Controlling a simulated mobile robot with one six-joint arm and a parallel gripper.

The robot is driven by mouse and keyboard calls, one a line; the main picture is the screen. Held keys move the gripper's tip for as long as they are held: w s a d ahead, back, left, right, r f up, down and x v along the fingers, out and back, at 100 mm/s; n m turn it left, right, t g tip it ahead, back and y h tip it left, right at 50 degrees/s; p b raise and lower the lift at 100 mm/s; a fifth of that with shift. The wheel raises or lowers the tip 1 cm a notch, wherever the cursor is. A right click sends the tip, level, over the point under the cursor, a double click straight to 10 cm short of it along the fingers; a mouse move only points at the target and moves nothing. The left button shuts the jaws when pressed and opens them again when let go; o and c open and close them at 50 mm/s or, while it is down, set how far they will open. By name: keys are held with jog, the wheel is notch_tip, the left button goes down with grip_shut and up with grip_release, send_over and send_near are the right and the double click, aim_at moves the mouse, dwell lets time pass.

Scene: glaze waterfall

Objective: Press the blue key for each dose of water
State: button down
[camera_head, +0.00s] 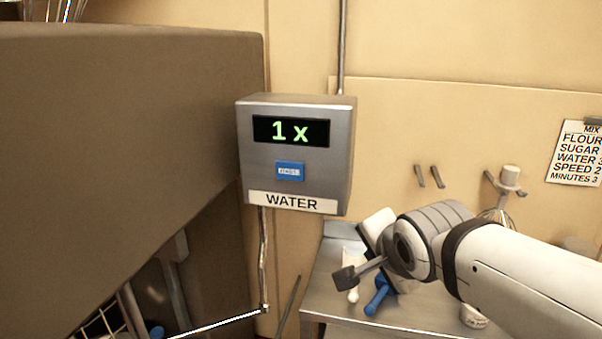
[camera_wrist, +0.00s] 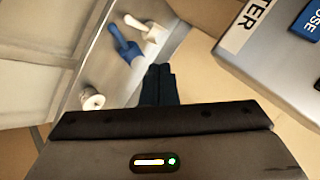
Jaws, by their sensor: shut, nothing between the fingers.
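The grey metal water box (camera_head: 245,150) is fixed to the wall and carries a "WATER" label. Its display (camera_head: 291,131) reads "1 x" in green. The blue key (camera_head: 289,171) sits below the display and is uncovered. In the wrist view, part of the blue key (camera_wrist: 308,22) shows at the upper right corner, with the rest outside the frame. My gripper (camera_head: 345,279) is shut and empty, below and to the right of the box, apart from the key. Its closed dark fingers show in the wrist view (camera_wrist: 159,84).
A metal table (camera_head: 322,280) stands below, with a blue-handled tool (camera_head: 376,296) and a white-handled tool (camera_wrist: 150,35) on it. A recipe card (camera_head: 577,152) hangs at the right. A large brown body (camera_head: 120,130) fills the left. The wall right of the box is mostly clear.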

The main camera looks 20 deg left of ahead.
jog(key=s+a+r+m+y, duration=0.1)
jog(key=a+r, duration=0.3)
jog(key=a, duration=0.4)
jog(key=s+a+r+m+y, duration=0.1)
jog(key=a+r+m+y, duration=0.2)
jog(key=a, duration=0.6)
jog(key=shift+s+r+m+t+y, duration=0.15)
jog(key=shift+r+m+t+y, duration=0.2)
jog(key=shift+r+y, duration=0.25)
jog(key=shift+a, duration=0.1)
jog(key=b, duration=0.4)
send_near(281, 177)
jog(key=a+f, duration=0.3)
jog(key=shift+w+a+r+b, duration=0.1)
jog(key=shift+w+r+b, duration=0.15)
jog(key=shift+w, duration=0.4)
jog(key=shift+w+a+r+b, duration=0.1)
jog(key=shift+w+r+b, duration=0.1)
jog(key=shift+w, duration=0.45)
jog(key=shift+d, duration=0.1)
jog(key=shift+w, duration=0.35)
